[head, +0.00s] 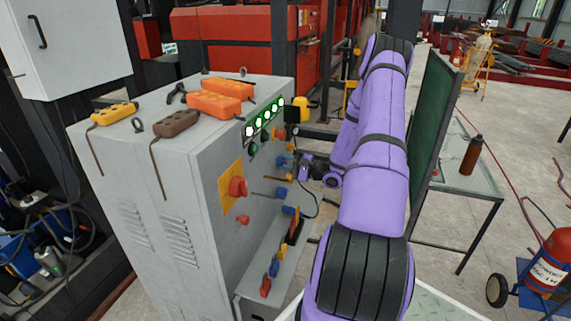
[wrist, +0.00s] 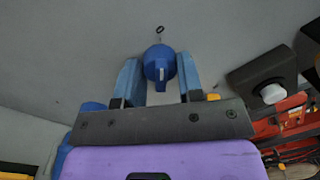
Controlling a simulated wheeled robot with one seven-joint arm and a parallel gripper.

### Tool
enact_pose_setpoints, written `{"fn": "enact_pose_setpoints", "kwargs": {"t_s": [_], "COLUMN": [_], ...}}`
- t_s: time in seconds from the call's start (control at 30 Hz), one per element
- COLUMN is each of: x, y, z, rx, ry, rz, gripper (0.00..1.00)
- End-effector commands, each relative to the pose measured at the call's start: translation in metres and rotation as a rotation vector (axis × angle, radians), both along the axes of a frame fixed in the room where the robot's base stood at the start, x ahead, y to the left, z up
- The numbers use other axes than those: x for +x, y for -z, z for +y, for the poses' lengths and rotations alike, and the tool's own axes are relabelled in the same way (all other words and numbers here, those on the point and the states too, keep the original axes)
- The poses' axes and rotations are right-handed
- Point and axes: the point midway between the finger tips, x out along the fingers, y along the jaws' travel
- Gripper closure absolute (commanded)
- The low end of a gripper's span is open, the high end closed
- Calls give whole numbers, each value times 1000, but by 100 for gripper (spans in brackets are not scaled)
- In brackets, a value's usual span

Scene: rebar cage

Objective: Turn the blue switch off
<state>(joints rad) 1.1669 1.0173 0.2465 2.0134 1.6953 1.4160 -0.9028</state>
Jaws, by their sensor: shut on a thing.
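The blue switch (wrist: 160,62) is a round knob on the grey panel (wrist: 80,40), with a light mark on its lower half. In the wrist view it sits between the two blue fingers of my gripper (wrist: 159,58), which is shut on it. In the head view my gripper (head: 300,166) is at the control face of the grey cabinet (head: 215,155), among several coloured knobs. There the arm and hand partly cover that face, and I cannot tell for certain which blue knob is held.
A red knob on a yellow plate (head: 232,187) and a row of lit green lamps (head: 264,122) are nearby on the cabinet. Orange boxes (head: 215,103) lie on its top. A green board (head: 434,125) and a table (head: 468,182) stand to the right of my arm.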

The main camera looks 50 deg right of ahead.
Motion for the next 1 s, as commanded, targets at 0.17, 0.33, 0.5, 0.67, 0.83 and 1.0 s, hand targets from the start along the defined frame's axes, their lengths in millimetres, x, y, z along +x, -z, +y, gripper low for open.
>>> {"fn": "enact_pose_setpoints", "kwargs": {"t_s": [0.17, 0.33, 0.5, 0.67, 0.83, 1.0], "x": [-1, -1, 0, -4, -25, -55], "y": [1, 0, 0, 1, 2, 5], "z": [0, 0, 0, -2, -11, -23], "rx": [-1, 0, 1, 1, 0, 0], "ry": [1, 0, 1, 2, 3, 4], "rz": [2, 2, 1, 1, 2, 3], "gripper": [89, 40, 40, 40, 40, 40]}}
